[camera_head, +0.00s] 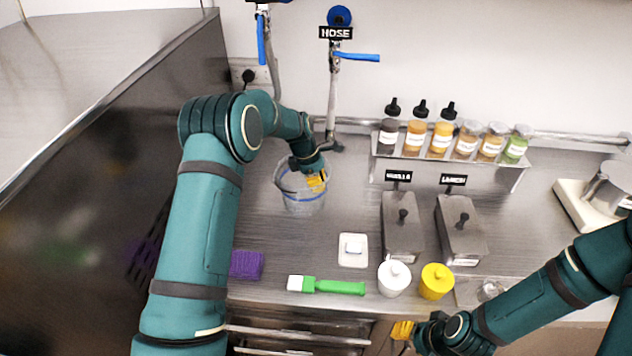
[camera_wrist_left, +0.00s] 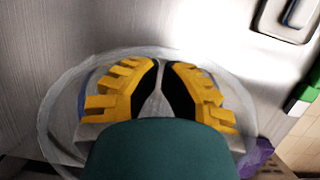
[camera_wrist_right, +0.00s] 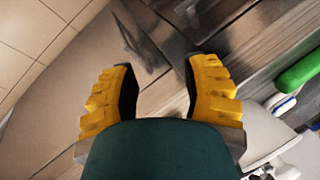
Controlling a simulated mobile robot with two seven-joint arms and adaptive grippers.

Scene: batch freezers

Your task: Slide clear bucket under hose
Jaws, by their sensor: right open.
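The clear bucket (camera_head: 303,207), with a blue band, stands upright on the steel counter, in front and slightly left of the hose's lower end. The hose (camera_head: 333,95) hangs from the wall below a black HOSE label. My left gripper (camera_head: 317,182) is lowered at the bucket's mouth. In the left wrist view, the bucket's rim (camera_wrist_left: 48,112) circles the left gripper (camera_wrist_left: 160,66), whose fingertips nearly meet. Whether the fingers pinch the bucket wall is unclear. My right gripper (camera_wrist_right: 158,68) is open and empty, low in front of the counter's edge.
A purple sponge (camera_head: 246,265), a green-handled brush (camera_head: 335,286) and a white square item (camera_head: 353,250) lie in front of the bucket. Steel containers (camera_head: 402,235), a white tub (camera_head: 394,279) and a yellow tub (camera_head: 436,281) stand right. A steel-sided machine (camera_head: 110,150) borders the left.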

